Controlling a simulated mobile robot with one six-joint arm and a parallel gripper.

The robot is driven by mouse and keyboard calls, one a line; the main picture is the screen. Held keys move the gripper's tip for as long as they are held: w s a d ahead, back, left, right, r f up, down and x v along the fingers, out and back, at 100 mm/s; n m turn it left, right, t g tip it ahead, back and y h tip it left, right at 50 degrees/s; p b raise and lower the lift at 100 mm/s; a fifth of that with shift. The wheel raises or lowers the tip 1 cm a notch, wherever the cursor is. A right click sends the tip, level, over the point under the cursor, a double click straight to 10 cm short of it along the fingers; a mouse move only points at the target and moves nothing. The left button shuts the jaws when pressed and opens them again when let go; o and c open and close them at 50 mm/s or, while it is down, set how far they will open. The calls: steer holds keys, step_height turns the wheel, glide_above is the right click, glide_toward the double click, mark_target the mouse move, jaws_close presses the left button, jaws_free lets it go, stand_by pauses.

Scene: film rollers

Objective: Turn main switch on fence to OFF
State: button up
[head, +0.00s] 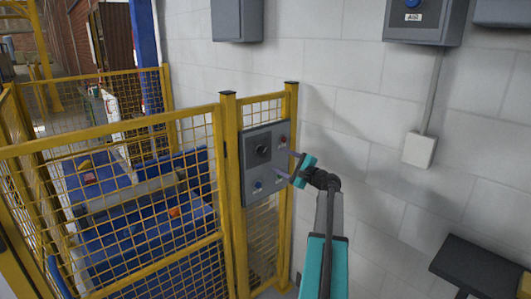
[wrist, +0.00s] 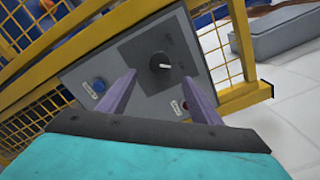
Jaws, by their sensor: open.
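The main switch is a black rotary knob (head: 262,151) on a dark plate, high on a grey panel (head: 247,172) fixed to the yellow fence. In the wrist view the knob (wrist: 161,62) shows a white mark pointing right; the lettering is too small to read. My gripper (head: 286,163) is in front of the panel's right side in the head view. In the wrist view its two purple fingers (wrist: 165,88) are open and empty, apart from the knob, which lies a little beyond their tips, between them.
The panel also carries a blue button (head: 257,186) and a red button (head: 283,139). Yellow mesh fence (head: 150,190) encloses blue machinery (head: 140,215) at left. A white block wall (head: 350,110) stands at right, with a grey box (head: 427,20) and a small white box (head: 419,149).

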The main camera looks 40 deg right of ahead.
mark_target(264, 152)
steer(key=w+p, duration=0.1)
steer(key=w, duration=0.2)
steer(key=w+p, duration=0.1)
steer(key=w, duration=0.2)
steer(key=w+p, duration=0.1)
steer(key=w, duration=0.3)
steer(key=shift+d, duration=0.35)
steer(key=c, duration=1)
